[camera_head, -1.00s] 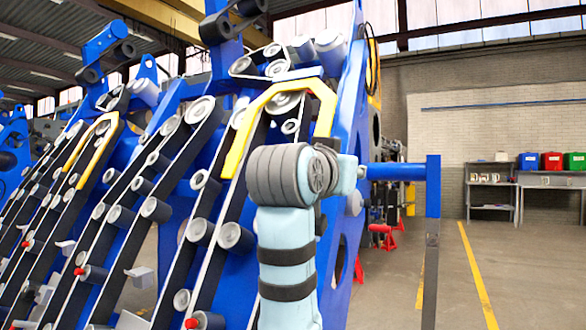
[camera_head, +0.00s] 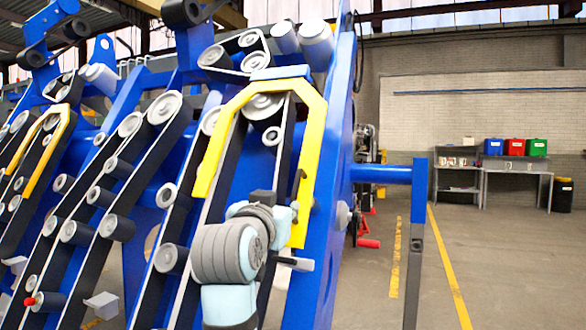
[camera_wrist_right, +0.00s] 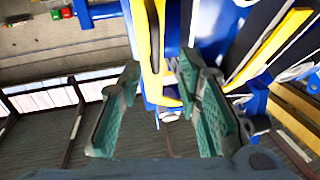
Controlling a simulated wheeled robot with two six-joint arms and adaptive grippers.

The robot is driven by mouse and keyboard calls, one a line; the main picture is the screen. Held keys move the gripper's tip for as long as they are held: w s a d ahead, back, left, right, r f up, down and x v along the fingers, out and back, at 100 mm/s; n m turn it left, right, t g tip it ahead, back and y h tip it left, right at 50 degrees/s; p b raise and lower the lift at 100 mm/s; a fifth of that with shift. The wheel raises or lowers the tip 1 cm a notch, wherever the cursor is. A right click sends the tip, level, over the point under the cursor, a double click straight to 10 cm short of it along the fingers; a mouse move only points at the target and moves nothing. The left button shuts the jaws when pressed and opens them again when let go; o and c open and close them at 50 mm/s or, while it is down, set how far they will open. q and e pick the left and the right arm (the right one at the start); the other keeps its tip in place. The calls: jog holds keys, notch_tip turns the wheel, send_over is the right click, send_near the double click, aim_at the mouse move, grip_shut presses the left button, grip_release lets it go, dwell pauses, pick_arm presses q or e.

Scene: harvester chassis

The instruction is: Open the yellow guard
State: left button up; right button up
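The yellow guard (camera_head: 313,120) is an angular arch over a belt and rollers on the blue chassis. Its right leg runs down to my right gripper (camera_head: 298,220), which is partly hidden behind my own wrist. In the right wrist view the two green fingers of my right gripper (camera_wrist_right: 160,73) are spread apart. A yellow bar of the guard (camera_wrist_right: 146,55) lies between them, with a visible gap on the right finger's side; I cannot tell whether the left finger touches it. A second yellow guard (camera_head: 40,145) is at the far left. My left gripper is not in view.
A blue post on a horizontal arm (camera_head: 385,174) juts out right of the chassis. Belts and rollers (camera_head: 118,226) fill the left side. Open floor (camera_head: 500,260) lies to the right, with shelves and coloured bins (camera_head: 515,147) at the back wall.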

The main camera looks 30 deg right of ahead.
aim_at(293, 197)
jog(key=p+x, duration=0.2)
jog(key=x, duration=0.1)
jog(key=p+x, duration=0.2)
jog(key=x, duration=0.1)
jog(key=p+x, duration=0.2)
jog(key=x, duration=0.2)
jog(key=shift+s+d, duration=0.3)
jog(key=shift+s, duration=0.1)
grip_shut()
